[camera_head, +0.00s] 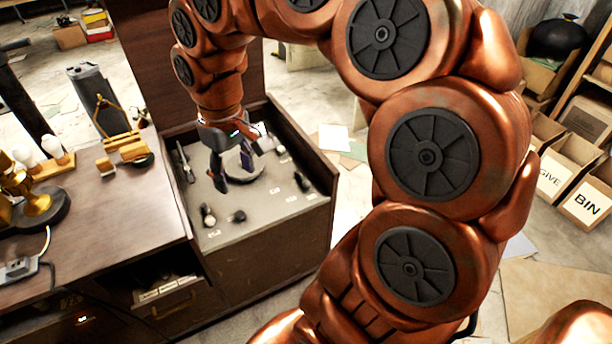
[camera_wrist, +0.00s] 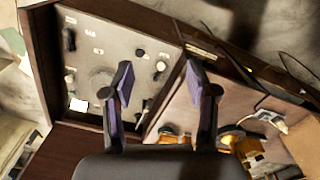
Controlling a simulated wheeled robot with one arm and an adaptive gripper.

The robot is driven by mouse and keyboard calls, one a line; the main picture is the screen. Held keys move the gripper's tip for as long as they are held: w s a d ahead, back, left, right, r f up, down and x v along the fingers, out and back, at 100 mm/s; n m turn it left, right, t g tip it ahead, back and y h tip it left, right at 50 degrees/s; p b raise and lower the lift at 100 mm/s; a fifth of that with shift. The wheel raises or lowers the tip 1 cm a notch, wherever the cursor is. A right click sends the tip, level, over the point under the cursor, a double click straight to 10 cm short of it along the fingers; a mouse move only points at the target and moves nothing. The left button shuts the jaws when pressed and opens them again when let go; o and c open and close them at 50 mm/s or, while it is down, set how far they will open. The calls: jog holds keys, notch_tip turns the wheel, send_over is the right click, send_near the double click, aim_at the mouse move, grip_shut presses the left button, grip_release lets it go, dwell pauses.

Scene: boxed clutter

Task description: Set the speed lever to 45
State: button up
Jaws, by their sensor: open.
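A grey control panel (camera_head: 265,205) lies in a dark wooden desk recess and carries black knobs, switches and small white labels. A thin lever-like part (camera_head: 184,163) lies along its left side; I cannot tell whether it is the speed lever, and no 45 mark is readable. A pale round dial (camera_head: 233,160) sits partly behind my gripper (camera_head: 243,163). My gripper is open and empty above the panel, its purple-padded fingers apart.
The recess has raised wooden walls (camera_head: 318,155).

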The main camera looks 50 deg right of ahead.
jog(key=w+d+f+m+b, duration=0.1)
jog(key=w+d+f+b, duration=0.3)
jog(key=w+d+f, duration=0.15)
jog(key=m+b, duration=0.4)
jog(key=b, duration=0.6)
send_over(307, 182)
notch_tip(307, 182, down, 14)
jog(key=shift+d+f, duration=0.1)
jog(key=shift+f+b, duration=2.45)
jog(key=shift+f, duration=2.1)
jog(key=shift+c, duration=0.2)
grip_shut()
